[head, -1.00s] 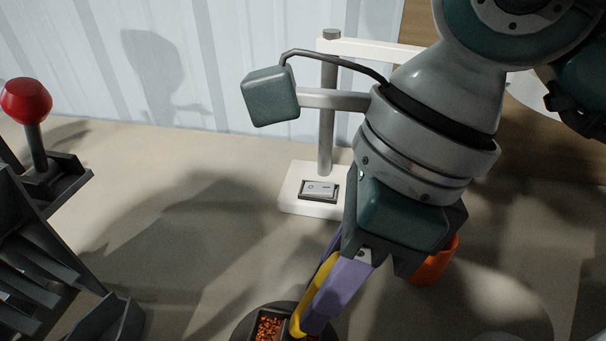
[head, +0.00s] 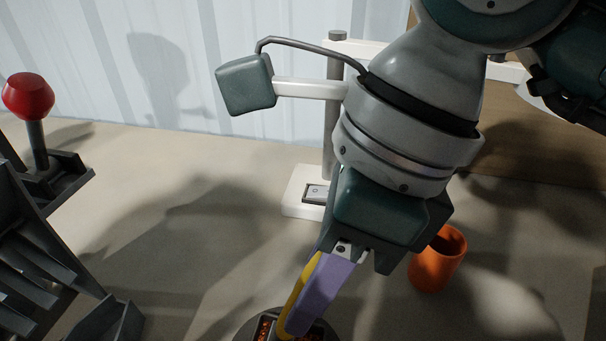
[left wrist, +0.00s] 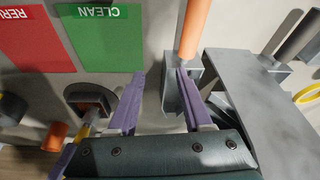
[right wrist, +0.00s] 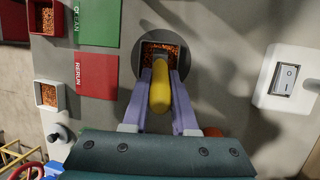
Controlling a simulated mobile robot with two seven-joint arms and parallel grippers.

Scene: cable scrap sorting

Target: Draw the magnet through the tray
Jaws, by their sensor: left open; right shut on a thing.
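My right gripper (right wrist: 160,80) is shut on the yellow magnet handle (right wrist: 160,92). In the head view the handle (head: 298,293) slants down beside the purple finger. A small dark-walled tray (head: 262,326) of copper-coloured granules sits on a round dark base at the bottom edge; the handle's lower end is over or in it. In the right wrist view the tray (right wrist: 182,53) is directly ahead, partly covered by the magnet. Whether the magnet touches the granules is hidden. My left gripper (left wrist: 158,88) is open and empty, away from the tray (left wrist: 91,97).
An orange cup (head: 437,261) stands right of my right gripper. A white stand base (head: 301,192) with a switch is behind. A grey machine (head: 35,270) with a red-knobbed lever (head: 28,97) is at left. Green (right wrist: 99,22) and red (right wrist: 96,76) mats lie beside the tray.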

